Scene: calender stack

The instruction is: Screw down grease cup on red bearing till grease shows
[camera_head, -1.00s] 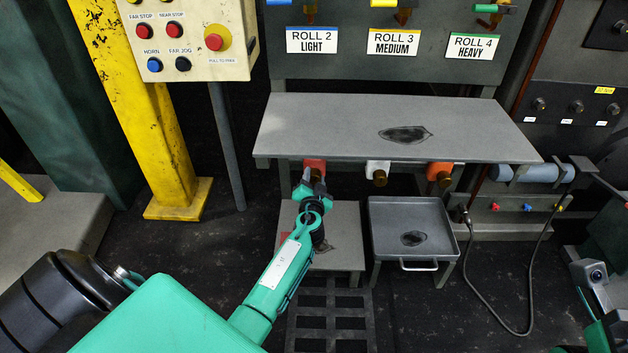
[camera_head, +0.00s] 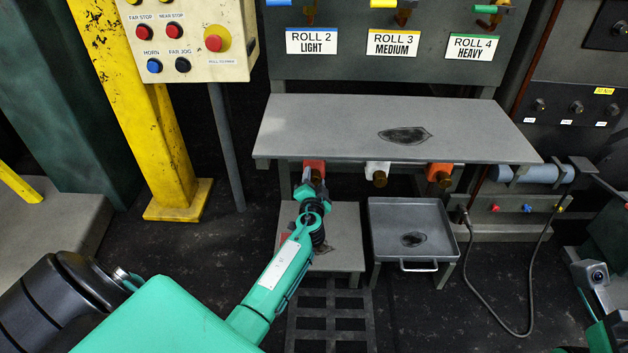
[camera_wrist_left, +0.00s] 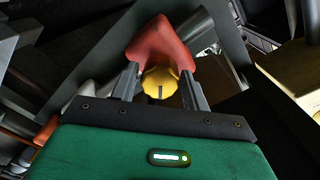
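The red bearing (camera_head: 314,167) is under the front edge of the grey shelf; it also shows in the left wrist view (camera_wrist_left: 160,46). Its brass-yellow grease cup (camera_wrist_left: 160,82) sticks out toward my wrist camera, with a dark slot mark on its face. My left gripper (camera_head: 311,186) is right at the cup and hides it in the head view. In the left wrist view the two fingers of this gripper (camera_wrist_left: 161,84) stand either side of the cup; whether they touch it is unclear. No grease is clearly visible there. Part of my right arm (camera_head: 597,277) shows at the right edge; its finger opening is unclear.
A white bearing (camera_head: 377,168) and an orange bearing (camera_head: 440,173), each with a brass cup, are right of the red one. The grey shelf (camera_head: 330,125) is just above. A low stand (camera_head: 345,225) and a grey tray (camera_head: 402,209) are below. A black cable (camera_head: 500,322) hangs at right.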

